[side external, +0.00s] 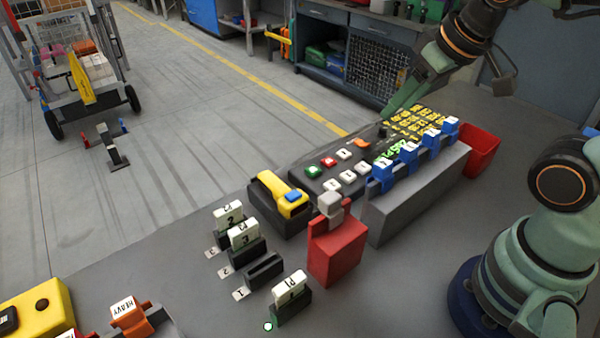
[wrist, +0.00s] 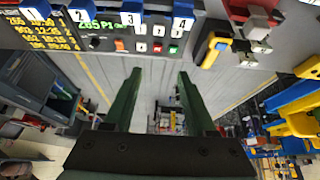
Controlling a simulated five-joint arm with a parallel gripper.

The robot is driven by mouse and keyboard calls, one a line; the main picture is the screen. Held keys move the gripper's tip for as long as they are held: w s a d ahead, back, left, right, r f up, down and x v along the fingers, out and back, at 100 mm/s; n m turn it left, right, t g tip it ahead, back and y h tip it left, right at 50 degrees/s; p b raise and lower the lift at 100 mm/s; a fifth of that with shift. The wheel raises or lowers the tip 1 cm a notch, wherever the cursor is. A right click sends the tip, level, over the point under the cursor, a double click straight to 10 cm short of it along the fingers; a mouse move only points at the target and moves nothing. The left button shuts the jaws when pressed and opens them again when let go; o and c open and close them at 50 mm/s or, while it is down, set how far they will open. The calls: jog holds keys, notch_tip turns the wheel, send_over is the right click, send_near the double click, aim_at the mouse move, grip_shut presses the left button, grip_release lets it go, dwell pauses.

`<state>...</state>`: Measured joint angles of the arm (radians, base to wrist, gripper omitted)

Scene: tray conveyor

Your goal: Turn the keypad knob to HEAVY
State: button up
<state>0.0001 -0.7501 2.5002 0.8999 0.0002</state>
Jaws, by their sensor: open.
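The dark keypad panel (side external: 322,172) stands on the grey table, with red, green and white buttons. A small orange knob-like piece (side external: 363,144) sits near its display; it also shows in the wrist view (wrist: 119,44). I cannot read its setting or any HEAVY mark beside it. My gripper (side external: 388,114) is above the far end of the panel, near the yellow-lettered display. In the wrist view its two green fingers (wrist: 159,74) are spread with nothing between them, and the panel lies beyond their tips at the upper edge.
Blue numbered clips (side external: 408,152) stand on a grey block along the panel. A yellow scanner-like tool (side external: 284,196), a red holder (side external: 335,250) and a red bin (side external: 481,150) are close by. An orange HEAVY-labelled block (side external: 130,315) is at lower left.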

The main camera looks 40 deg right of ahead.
jog(key=shift+o, duration=0.7)
jog(key=g, duration=0.6)
send_over(383, 128)
notch_tip(383, 128, down, 9)
notch_tip(383, 128, down, 12)
jog(key=shift+d+r, duration=0.1)
grip_shut()
